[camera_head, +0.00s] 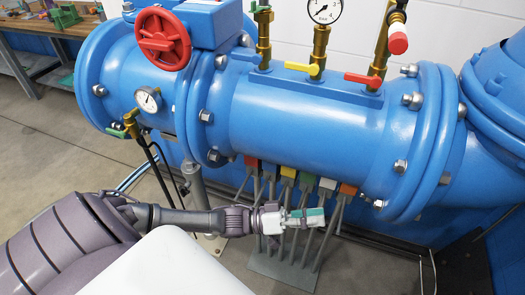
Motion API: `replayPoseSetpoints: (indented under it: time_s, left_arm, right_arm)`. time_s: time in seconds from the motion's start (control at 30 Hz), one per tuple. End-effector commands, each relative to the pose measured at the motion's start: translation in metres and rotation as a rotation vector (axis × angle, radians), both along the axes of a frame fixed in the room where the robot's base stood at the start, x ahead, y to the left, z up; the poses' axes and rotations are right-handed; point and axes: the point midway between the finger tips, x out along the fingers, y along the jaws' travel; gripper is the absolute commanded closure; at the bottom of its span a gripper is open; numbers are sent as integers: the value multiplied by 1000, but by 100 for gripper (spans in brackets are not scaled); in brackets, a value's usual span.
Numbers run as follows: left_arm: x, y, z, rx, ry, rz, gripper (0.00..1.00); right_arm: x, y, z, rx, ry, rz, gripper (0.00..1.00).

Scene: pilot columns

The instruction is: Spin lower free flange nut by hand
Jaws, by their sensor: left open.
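A large blue pipe carries bolted flanges with silver nuts. On the right flange (425,140), one nut (401,166) sits on the near face and a lower nut (379,204) sits near the bottom edge. On the middle flange (190,110), a low nut (213,155) shows on the near face. I cannot tell which nut is the free one. My left gripper (314,217), with pale and green finger parts, reaches in from the left below the pipe. It is open, apart from the nuts, left of and slightly below the right flange's lowest visible nut. My right gripper is not in view.
Coloured tags (305,180) on grey stems stand under the pipe behind my gripper, above a grey floor plate (285,270). A red handwheel (163,38), gauges (148,99) and valve levers (302,68) sit on the pipe. A workbench (20,70) stands far left.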

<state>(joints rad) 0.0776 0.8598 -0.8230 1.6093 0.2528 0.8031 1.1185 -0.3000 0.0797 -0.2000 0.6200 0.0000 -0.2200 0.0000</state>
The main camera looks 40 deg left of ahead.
Motion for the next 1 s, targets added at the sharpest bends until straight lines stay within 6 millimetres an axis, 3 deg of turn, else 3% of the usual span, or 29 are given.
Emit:
replayPoseSetpoints:
  time_s: [0.2,0.5,0.73,1.0]
  left_arm:
    - [6,-34,-12,126,28,105,50]
    - [8,-61,-26,323,81,231,50]
    - [4,-67,-35,487,142,309,50]
    - [-9,-58,-47,691,240,376,50]
  right_arm:
    - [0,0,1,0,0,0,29]
    - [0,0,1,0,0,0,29]
    - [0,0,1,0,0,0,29]
    - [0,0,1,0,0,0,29]
